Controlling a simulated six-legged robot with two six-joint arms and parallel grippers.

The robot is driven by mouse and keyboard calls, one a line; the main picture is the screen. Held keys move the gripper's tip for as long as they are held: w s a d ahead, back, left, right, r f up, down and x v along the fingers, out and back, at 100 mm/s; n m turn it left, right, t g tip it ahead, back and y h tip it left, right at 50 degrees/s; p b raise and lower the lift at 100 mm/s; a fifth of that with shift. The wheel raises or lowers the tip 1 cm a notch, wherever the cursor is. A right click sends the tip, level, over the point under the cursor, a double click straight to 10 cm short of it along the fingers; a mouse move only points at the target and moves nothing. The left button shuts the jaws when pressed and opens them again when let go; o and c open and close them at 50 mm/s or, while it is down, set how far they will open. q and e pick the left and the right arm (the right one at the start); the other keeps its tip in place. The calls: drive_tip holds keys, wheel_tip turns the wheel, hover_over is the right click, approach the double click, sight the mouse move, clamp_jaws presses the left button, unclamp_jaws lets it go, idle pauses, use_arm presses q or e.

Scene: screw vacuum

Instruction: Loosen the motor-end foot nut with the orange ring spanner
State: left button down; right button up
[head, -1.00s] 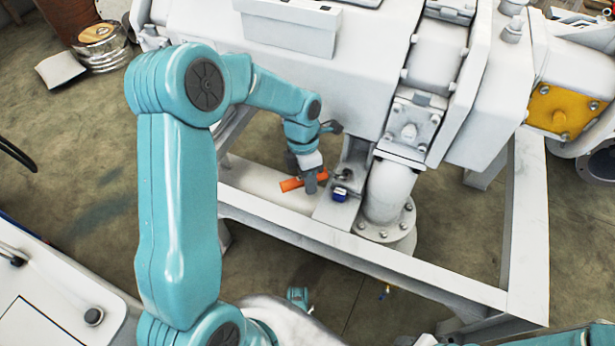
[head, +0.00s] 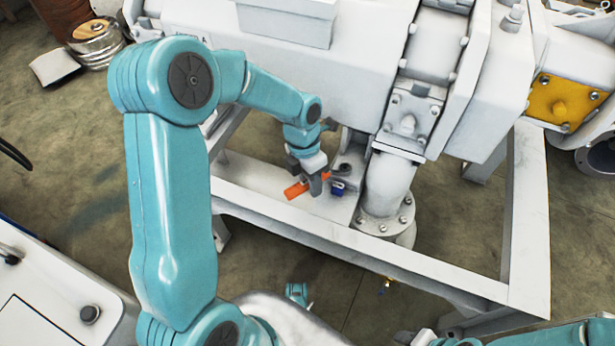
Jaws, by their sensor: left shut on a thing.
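The orange ring spanner (head: 296,191) shows by its handle, which lies slantwise over the white frame beside the machine's foot. My left gripper (head: 315,184) is shut on the spanner's handle, with orange showing on both sides of the fingers. The grey ring end points right, toward the dark fitting on the foot (head: 347,168) under the white machine. The motor-end foot nut is too small and hidden to make out, so I cannot tell whether the ring sits around it.
A small blue part (head: 338,188) lies just right of the gripper. A white pipe elbow (head: 387,185) with a bolted flange stands close on the right. The machine body (head: 340,60) overhangs from behind. The white frame rail (head: 365,252) runs in front.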

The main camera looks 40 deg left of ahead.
use_arm(q)
drive_tip(key=shift+d, duration=0.25)
drive_tip(key=shift+r+p, duration=2.05)
drive_tip(key=shift+r, duration=0.5)
